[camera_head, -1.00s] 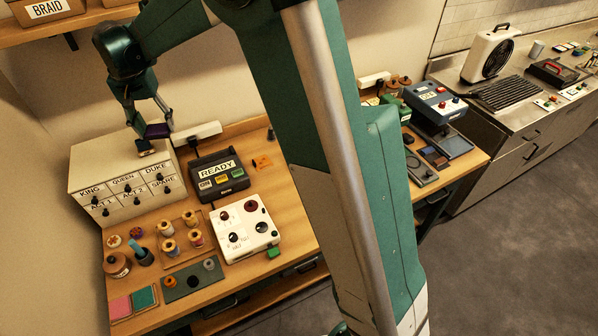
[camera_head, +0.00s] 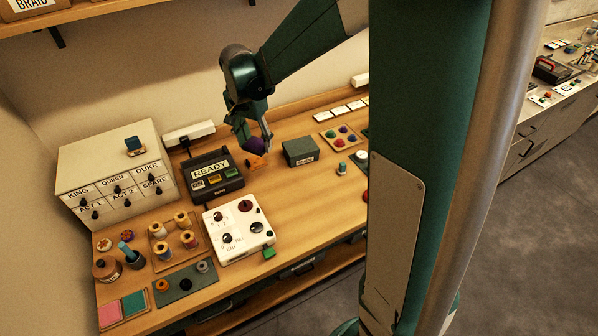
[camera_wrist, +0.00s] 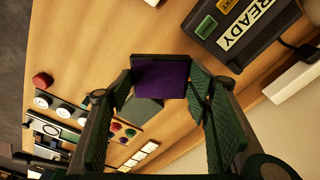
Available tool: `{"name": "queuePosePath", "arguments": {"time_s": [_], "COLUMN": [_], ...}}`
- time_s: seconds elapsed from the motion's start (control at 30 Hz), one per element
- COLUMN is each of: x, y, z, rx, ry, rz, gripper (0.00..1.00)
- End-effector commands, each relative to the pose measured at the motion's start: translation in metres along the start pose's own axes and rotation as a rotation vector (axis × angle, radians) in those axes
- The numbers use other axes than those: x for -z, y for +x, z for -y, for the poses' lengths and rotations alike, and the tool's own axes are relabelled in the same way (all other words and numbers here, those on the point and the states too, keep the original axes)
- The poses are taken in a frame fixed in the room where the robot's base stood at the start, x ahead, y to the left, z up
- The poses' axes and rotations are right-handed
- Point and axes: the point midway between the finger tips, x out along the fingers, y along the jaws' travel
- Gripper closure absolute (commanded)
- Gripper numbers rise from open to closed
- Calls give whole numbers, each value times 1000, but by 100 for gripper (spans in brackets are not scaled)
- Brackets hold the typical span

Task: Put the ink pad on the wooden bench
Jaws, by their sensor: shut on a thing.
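The ink pad, a small dark block with a purple face (camera_head: 255,145), is held in my gripper (camera_head: 256,150) above the back of the wooden bench (camera_head: 310,185). In the wrist view the purple face of the ink pad (camera_wrist: 160,80) sits between the two green finger pads of my gripper (camera_wrist: 163,95). The bench's bare wood (camera_wrist: 90,60) shows behind it. The pad appears raised off the bench; the exact gap is hard to tell. An orange patch (camera_head: 260,161) on the bench is partly hidden beneath my gripper.
The READY box (camera_head: 212,172) stands just left of my gripper and a dark green box (camera_head: 300,151) to its right. A drawer cabinet (camera_head: 113,170) bears a small blue item (camera_head: 133,144). A white control panel (camera_head: 238,230) stands in front. Bare wood lies between the panel and green box.

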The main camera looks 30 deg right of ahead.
Motion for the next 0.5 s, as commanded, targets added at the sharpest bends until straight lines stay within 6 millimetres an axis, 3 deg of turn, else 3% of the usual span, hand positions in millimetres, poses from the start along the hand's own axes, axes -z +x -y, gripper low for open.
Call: {"name": "queuePosePath", "arguments": {"time_s": [0.1,0.5], "x": [9,19], "y": [15,58], "z": [-40,-163], "rx": [-10,-42], "ry": [81,346], "rz": [0,-3], "gripper": [66,66]}}
